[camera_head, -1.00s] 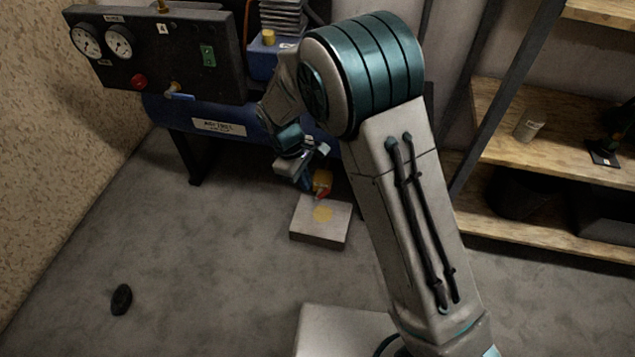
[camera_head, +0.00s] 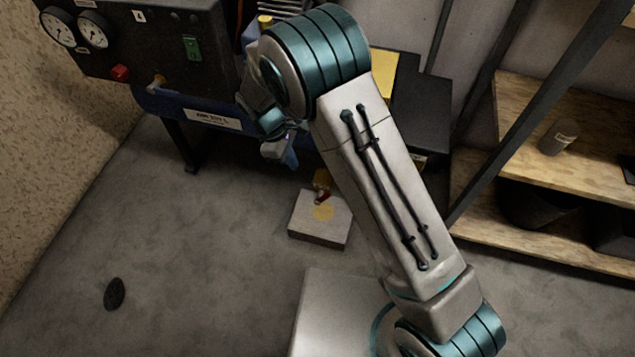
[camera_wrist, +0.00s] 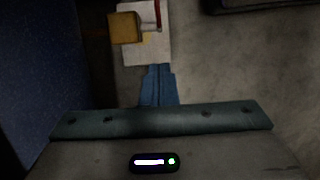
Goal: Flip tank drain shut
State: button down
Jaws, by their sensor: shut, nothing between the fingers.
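The tank drain is a small brass valve (camera_head: 321,179) with a red lever (camera_head: 323,197), low under the blue tank (camera_head: 230,122). In the wrist view the brass body (camera_wrist: 125,27) shows at the top, with the red lever (camera_wrist: 157,13) to its right, lying along the picture's vertical. I cannot tell whether the drain is open or shut. My gripper (camera_head: 291,161) is up and left of the drain in the head view, apart from it. In the wrist view its blue fingers (camera_wrist: 158,68) are together and empty, below the lever in the picture.
A pale block (camera_head: 318,222) with a yellow stain sits on the floor under the drain. A dark gauge panel (camera_head: 150,45) stands at upper left. Wooden shelves (camera_head: 520,235) and a slanted dark post are at right. A small dark object (camera_head: 114,294) lies on otherwise clear floor.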

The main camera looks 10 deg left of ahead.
jog(key=shift+d+f, duration=0.1)
jog(key=b, duration=0.4)
send_near(321, 197)
notch_tip(321, 197, down, 5)
jog(key=a, duration=0.2)
jog(key=d+b, duration=0.1)
jog(key=d, duration=0.1)
jog(key=shift+d+f, duration=0.1)
jog(key=shift+d, duration=0.2)
jog(key=shift+d+f, duration=0.2)
jog(key=shift+d, duration=0.4)
jog(key=shift+r, duration=0.1)
